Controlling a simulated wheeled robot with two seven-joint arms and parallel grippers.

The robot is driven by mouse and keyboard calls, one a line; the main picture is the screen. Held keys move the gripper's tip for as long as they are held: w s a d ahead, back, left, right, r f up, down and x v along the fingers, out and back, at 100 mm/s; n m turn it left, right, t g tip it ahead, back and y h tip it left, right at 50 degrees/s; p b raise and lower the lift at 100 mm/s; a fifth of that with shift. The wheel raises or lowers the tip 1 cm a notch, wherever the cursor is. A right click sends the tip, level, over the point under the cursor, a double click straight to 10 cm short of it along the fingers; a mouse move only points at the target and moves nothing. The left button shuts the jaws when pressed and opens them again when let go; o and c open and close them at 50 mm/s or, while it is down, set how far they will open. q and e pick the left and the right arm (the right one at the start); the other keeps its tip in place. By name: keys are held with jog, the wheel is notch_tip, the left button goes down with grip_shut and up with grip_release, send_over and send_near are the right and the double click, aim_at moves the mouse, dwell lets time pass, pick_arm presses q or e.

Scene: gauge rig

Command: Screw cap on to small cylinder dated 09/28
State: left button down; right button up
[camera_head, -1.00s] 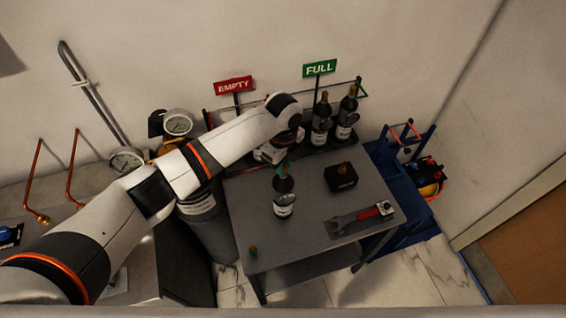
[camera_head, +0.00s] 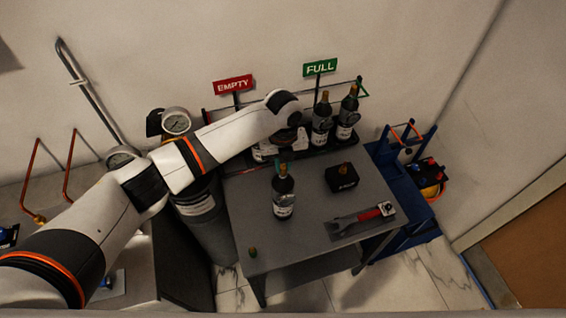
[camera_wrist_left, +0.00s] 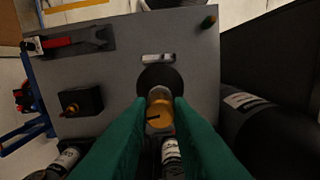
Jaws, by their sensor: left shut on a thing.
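A small dark cylinder (camera_head: 284,201) with a white label stands upright on the grey table, and its date is too small to read. My left gripper (camera_wrist_left: 160,103) has green fingers, which close from both sides on an amber, brass-coloured cap (camera_wrist_left: 160,95) at the cylinder's top in the left wrist view. The cylinder's dark shoulder (camera_wrist_left: 160,72) shows round it. I cannot tell how the cap sits on the neck. In the head view only a teal fingertip shows beside the cylinder's top. My right gripper is not in view.
A black box (camera_head: 341,178) and a red-handled wrench (camera_head: 362,217) lie right on the table (camera_head: 300,240). A small green piece (camera_head: 253,252) is at its front left corner. Capped cylinders (camera_head: 322,125) stand in the rack behind, under EMPTY (camera_head: 233,85) and FULL (camera_head: 320,67) signs.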

pick_arm(q)
jog(key=shift+m+b, duration=0.3)
jog(key=shift+m, duration=1.2)
jog(key=c, duration=1.5)
grip_release()
jog(key=shift+o, duration=0.5)
jog(key=o, duration=0.5)
